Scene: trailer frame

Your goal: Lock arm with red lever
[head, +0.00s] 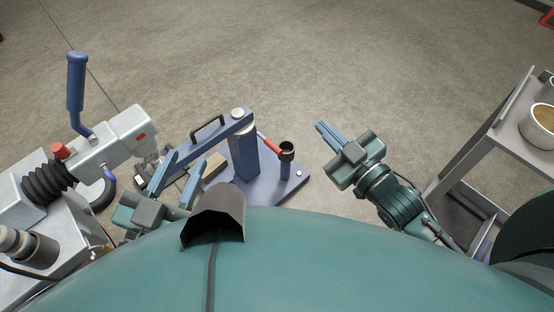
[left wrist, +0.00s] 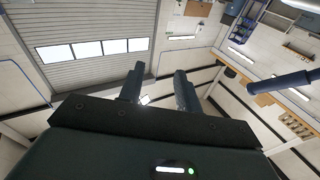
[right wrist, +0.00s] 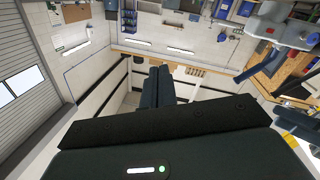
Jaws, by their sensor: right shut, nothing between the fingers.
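The red lever (head: 269,143) sticks out to the right of the blue post (head: 243,160). A black round part (head: 286,150) stands by the lever's right end. The blue arm (head: 215,135), with a black handle (head: 207,127) on top, reaches left from the post's top. My left gripper (head: 178,172) is open, its fingers apart, near the arm's left end; I cannot tell if it touches the arm. The left wrist view shows its fingers (left wrist: 160,85) apart with nothing held. My right gripper (head: 321,127) is shut and empty, right of the lever and apart from it.
The blue base plate (head: 288,186) lies on the concrete floor. A grey coupling head (head: 115,140) with a blue-gripped lever (head: 76,82) stands at left. A grey cart (head: 490,140) with a cup (head: 541,125) stands at right. The floor beyond is clear.

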